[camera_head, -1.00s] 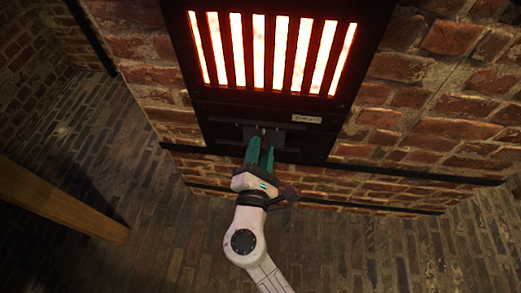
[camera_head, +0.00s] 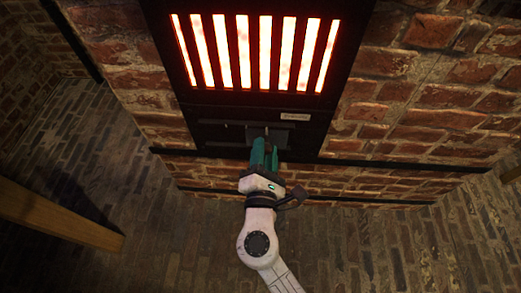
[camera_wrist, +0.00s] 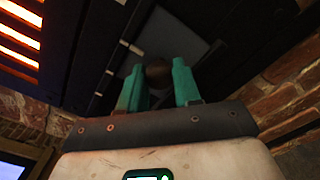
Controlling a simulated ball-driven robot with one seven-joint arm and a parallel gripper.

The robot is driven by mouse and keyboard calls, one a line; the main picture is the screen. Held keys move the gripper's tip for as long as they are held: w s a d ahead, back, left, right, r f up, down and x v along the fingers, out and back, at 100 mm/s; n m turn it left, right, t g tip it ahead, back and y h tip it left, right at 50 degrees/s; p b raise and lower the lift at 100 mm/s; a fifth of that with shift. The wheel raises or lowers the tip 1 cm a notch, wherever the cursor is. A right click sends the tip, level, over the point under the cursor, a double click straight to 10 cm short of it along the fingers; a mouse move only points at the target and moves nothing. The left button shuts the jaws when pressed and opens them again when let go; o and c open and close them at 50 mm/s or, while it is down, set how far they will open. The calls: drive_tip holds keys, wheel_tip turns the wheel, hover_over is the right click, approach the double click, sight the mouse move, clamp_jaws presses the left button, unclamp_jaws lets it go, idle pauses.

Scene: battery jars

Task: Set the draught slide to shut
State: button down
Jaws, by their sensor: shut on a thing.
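The draught slide is a dark grey plate (camera_head: 283,136) low on the black furnace front, under the glowing bars. It sits toward the right, below a small pale label (camera_head: 295,116). My gripper (camera_head: 265,142) reaches up to it from below with green fingers. In the wrist view the fingers (camera_wrist: 160,82) are shut on the slide's round dark knob (camera_wrist: 158,73), with the grey plate (camera_wrist: 168,38) behind it. The label's writing is too small to read.
The furnace's glowing bars (camera_head: 262,52) are above my gripper. Brick wall (camera_head: 410,90) surrounds the furnace front. A wooden beam (camera_head: 60,215) crosses the left side. The brick floor (camera_head: 380,240) in front looks clear.

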drive_tip(key=c, duration=0.8)
unclamp_jaws()
drive_tip(key=shift+d+f, duration=0.1)
drive_tip(key=shift+d, duration=0.1)
drive_tip(key=s+p, duration=0.1)
drive_tip(key=s, duration=0.4)
drive_tip(key=s+p, duration=0.1)
drive_tip(key=s, duration=0.4)
drive_tip(key=shift+s+a, duration=0.2)
drive_tip(key=shift+s, duration=0.2)
